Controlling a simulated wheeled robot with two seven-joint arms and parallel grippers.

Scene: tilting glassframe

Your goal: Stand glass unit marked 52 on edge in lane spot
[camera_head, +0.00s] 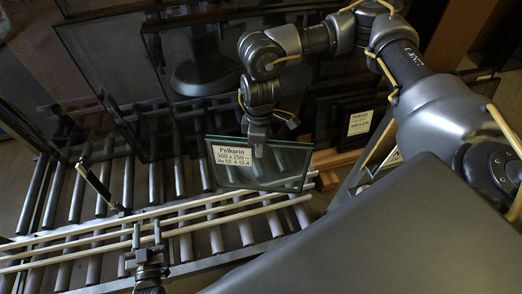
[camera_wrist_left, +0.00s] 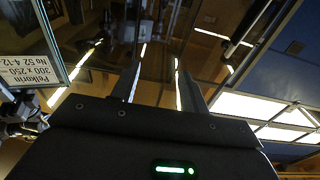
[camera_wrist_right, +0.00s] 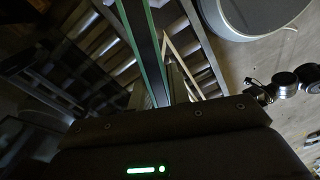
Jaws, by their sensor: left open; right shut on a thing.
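The glass unit marked 52 (camera_head: 285,165) is a clear double pane with green edges and a white label. My right gripper (camera_head: 257,140) is shut on its top edge, and the unit hangs steeply, near upright, over the roller lane. In the right wrist view its green edges (camera_wrist_right: 150,50) run between the fingers. Its lower edge is close to the pale rails (camera_head: 215,205); I cannot tell whether it touches. My left gripper (camera_head: 147,240) is open and empty, over the rails at lower left. The label also shows in the left wrist view (camera_wrist_left: 30,72).
Rollers (camera_head: 75,195) lie under the rails. Large dark glass panes (camera_head: 100,65) stand behind the lane. A dark framed unit with a label (camera_head: 360,122) stands at right, near a wooden beam (camera_head: 335,158).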

